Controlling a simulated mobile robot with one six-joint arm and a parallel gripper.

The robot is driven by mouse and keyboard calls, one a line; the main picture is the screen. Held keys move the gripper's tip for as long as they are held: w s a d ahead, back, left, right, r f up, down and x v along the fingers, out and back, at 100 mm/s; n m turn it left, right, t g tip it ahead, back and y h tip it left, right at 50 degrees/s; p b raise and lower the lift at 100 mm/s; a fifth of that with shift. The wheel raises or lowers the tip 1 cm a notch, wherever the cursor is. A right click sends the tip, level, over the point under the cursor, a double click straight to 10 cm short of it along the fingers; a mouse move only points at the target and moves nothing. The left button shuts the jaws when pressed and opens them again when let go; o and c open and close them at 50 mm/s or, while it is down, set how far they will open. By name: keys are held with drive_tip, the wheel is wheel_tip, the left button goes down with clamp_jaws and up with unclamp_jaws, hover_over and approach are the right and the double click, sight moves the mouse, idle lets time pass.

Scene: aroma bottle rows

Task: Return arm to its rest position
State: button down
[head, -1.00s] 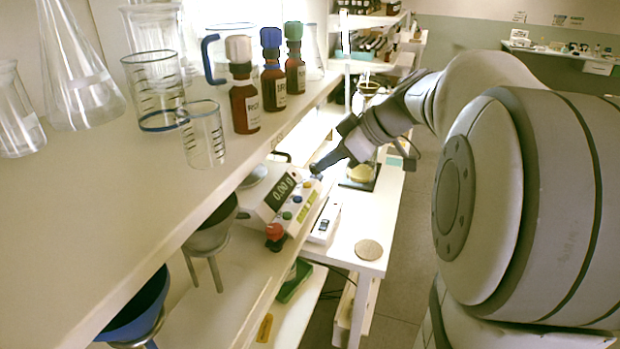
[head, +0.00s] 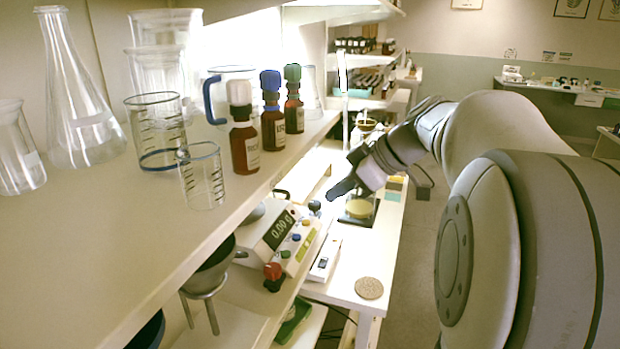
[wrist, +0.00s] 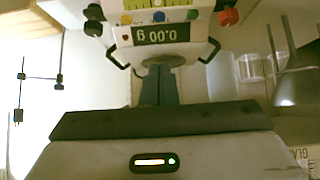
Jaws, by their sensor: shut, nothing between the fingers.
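My gripper (head: 333,193) hangs at the end of my arm over the bench in the head view, to the right of the balance (head: 276,238). The balance has a display reading 0.00 g and coloured knobs. In the wrist view my gripper (wrist: 159,72) is shut, its fingers together and empty, pointing toward the balance (wrist: 155,33). I cannot tell from these views how far the fingertips are from it.
Three brown bottles with white (head: 243,140), blue (head: 272,112) and green (head: 293,98) caps stand on the upper shelf (head: 90,250) beside clear glassware. A funnel (head: 212,268) stands below. The floor (head: 415,245) beside the bench is clear.

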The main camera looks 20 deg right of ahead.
drive_tip(key=shift+a, duration=0.1)
drive_tip(key=s+a+f+m+g+h, duration=0.1)
drive_tip(key=s+a+f+m+h, duration=0.2)
drive_tip(key=s+f+m, duration=0.2)
drive_tip(key=s+a+f+m+g+h, duration=0.1)
drive_tip(key=s+a+f+m+h, duration=0.2)
drive_tip(key=s+f, duration=0.8)
drive_tip(key=s+m+h, duration=0.1)
drive_tip(key=m, duration=0.1)
drive_tip(key=shift+s+a+f+m+g, duration=0.15)
drive_tip(key=shift+a+f+m+g, duration=0.05)
drive_tip(key=shift+f+m+g, duration=0.2)
idle(2.4)
